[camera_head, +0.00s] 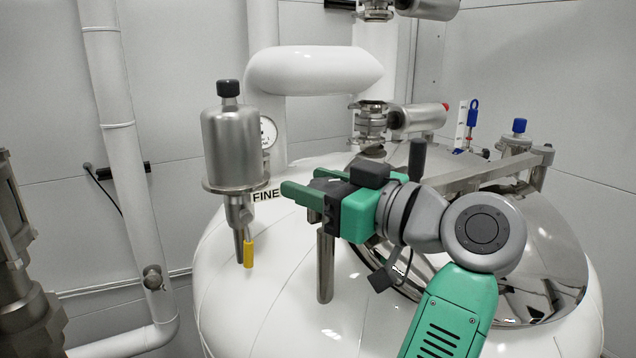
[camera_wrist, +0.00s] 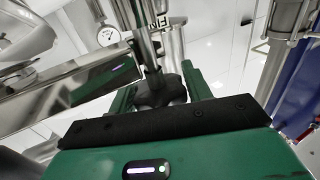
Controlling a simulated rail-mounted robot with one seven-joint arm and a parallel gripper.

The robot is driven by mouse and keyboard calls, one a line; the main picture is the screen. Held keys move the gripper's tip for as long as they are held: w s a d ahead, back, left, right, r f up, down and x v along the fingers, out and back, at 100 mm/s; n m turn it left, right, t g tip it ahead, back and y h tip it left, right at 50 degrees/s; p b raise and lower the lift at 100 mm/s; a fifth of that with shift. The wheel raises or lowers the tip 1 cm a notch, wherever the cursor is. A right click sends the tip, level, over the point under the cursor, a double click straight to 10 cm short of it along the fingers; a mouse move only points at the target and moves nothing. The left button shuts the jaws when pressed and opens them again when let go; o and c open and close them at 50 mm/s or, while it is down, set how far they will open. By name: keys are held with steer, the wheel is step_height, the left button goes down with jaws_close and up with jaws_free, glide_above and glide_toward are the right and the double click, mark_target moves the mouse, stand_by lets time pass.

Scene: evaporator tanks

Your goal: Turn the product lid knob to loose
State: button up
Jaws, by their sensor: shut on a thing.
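A dark, lobed knob (camera_wrist: 160,88) sits between the green fingers of my gripper in the wrist view, with a steel rod rising behind it in the picture. My gripper (camera_wrist: 162,90) is shut on this knob. In the head view my gripper (camera_head: 306,184) points left over the white tank, and the knob is largely hidden by the fingers. The polished domed lid (camera_head: 545,245) is on the tank at right, partly behind my arm. I cannot tell how tight the knob is.
A steel canister (camera_head: 232,140) with a yellow-handled valve (camera_head: 248,254) stands left of my gripper. A steel post (camera_head: 325,265) is below it. A lid arm (camera_head: 490,172) and a valve (camera_head: 372,122) stand behind. The white tank top (camera_head: 270,290) is bare in front.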

steer(key=shift+n+g+y, duration=0.3)
steer(key=o, duration=1)
steer(key=shift+c, duration=0.2)
steer(key=b+v, duration=0.1)
steer(key=v, duration=0.6)
steer(key=shift+s+d+b, duration=0.3)
steer(key=shift+d, duration=0.1)
